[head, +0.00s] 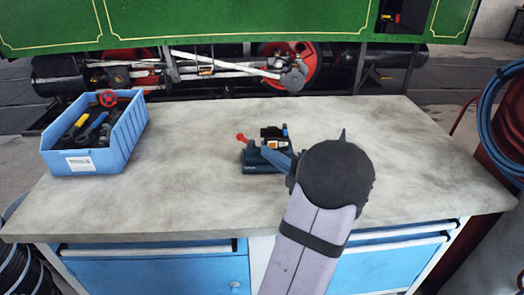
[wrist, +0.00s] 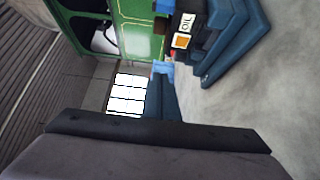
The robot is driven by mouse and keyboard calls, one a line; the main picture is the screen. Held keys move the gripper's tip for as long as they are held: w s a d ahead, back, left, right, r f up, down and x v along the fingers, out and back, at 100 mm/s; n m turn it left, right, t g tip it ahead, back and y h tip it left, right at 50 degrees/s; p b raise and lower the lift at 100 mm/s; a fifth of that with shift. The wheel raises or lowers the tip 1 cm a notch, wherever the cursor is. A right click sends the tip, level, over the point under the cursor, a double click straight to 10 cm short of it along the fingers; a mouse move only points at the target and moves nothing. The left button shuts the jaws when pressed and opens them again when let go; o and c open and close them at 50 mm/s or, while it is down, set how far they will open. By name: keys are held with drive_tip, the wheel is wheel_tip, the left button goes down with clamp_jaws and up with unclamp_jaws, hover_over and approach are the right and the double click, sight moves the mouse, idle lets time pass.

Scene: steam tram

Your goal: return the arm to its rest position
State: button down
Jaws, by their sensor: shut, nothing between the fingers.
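My arm rises from the front edge of the workbench (head: 200,200), with its dark round joint over the right-centre of the top. In the head view this joint hides most of my gripper. In the wrist view my gripper (wrist: 158,138) shows as a dark bar across the bottom; it is shut and empty. A blue vise-like device (head: 262,163) with a red-knobbed lever stands just left of the joint. In the wrist view the device (wrist: 240,45) is at the upper right, beside a black piece labelled OIL (wrist: 186,25).
A blue bin (head: 85,158) with tools and a red handwheel stands at the back left. The green steam tram (head: 230,20) is behind the bench. Blue and red hoses (head: 495,110) hang at the right. The bench's left-centre and right side are clear.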

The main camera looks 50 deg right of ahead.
drive_tip(key=shift+s+a, duration=0.1)
drive_tip(key=shift+s, duration=2.15)
